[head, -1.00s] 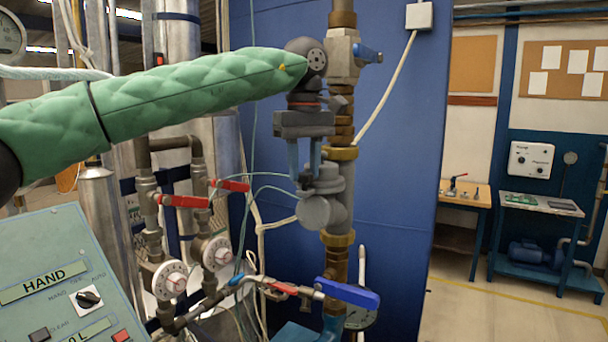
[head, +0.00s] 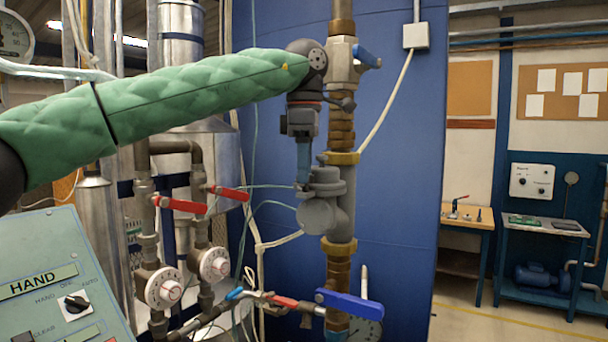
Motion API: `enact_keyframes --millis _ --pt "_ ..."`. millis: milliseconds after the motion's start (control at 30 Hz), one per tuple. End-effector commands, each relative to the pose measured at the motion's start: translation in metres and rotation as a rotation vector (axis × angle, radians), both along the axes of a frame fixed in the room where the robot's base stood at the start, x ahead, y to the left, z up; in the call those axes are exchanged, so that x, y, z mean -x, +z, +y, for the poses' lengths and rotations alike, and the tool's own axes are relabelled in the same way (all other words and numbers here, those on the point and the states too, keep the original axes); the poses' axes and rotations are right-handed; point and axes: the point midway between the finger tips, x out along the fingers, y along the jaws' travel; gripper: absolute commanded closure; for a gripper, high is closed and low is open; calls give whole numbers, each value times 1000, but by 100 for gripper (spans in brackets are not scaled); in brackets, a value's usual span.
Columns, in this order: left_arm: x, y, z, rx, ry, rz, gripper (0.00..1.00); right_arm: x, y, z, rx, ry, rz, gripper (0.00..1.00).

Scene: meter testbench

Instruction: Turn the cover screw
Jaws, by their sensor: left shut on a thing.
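A grey meter (head: 338,212) is mounted on the vertical pipe in front of the blue tank. Its round, flanged cover (head: 325,174) is on top. My left gripper (head: 304,182) points straight down beside the left side of this cover. Its fingers show edge-on, one behind the other. It is shut on the cover screw, which the fingers hide. My left arm, in a green quilted sleeve, reaches in from the left above the meter. My right gripper is not in view.
A blue-handled valve (head: 347,300) sits below the meter, and another blue handle (head: 367,56) is above. Red-handled valves (head: 180,204) and white dials (head: 165,288) stand left. A control panel (head: 50,285) fills the lower left. A bench (head: 541,226) stands far right beyond open floor.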

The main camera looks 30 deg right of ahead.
Motion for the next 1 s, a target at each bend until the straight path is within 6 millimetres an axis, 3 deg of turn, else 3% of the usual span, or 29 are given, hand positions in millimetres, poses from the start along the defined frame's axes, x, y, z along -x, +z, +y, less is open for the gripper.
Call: enact_keyframes --millis 500,1000 --pt "0 0 0 4 491 -1 92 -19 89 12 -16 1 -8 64" --pt "0 1 0 4 966 -1 92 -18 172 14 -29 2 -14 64"
